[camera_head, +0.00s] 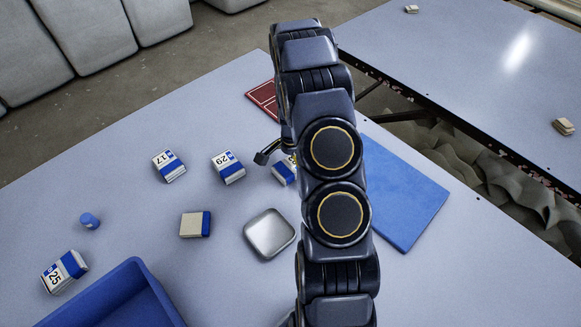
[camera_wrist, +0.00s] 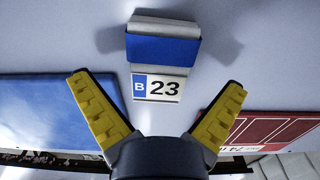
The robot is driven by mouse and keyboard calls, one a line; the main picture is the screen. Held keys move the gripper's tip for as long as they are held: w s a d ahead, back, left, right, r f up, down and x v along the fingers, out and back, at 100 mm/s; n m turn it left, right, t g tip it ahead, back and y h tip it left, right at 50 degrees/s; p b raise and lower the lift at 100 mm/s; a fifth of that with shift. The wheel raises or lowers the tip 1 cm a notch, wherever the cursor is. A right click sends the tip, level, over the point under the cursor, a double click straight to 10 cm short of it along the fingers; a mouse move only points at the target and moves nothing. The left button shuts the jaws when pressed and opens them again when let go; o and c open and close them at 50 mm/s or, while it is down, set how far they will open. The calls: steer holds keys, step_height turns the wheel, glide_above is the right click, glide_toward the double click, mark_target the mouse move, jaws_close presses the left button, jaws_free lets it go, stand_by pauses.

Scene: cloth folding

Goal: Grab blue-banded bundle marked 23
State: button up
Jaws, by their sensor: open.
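The blue-banded bundle marked 23 (camera_wrist: 163,48) lies at the top middle of the wrist view, its label reading "B 23" towards me. My gripper (camera_wrist: 157,83) is open and empty, its yellow-padded fingers spread on either side of the label's near end. It looks apart from the bundle. In the head view, a partly hidden blue-banded bundle (camera_head: 282,173) lies by my gripper, its number not readable; it is probably the same one. My arm hides most of the gripper there, and one dark finger shows at its left.
Bundles marked 17 (camera_head: 169,166) and 29 (camera_head: 228,168) lie to the left, with a bundle marked 25 (camera_head: 64,272). A blank-topped bundle (camera_head: 195,224), metal tray (camera_head: 269,233), blue bin (camera_head: 125,290) and small blue cylinder (camera_head: 90,221) are nearer. Blue mat (camera_head: 405,190) and red mat (camera_head: 262,97) lie beyond.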

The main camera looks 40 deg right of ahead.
steer(key=shift+f, duration=0.95)
steer(key=c, duration=1.2)
steer(key=shift+r, duration=0.15)
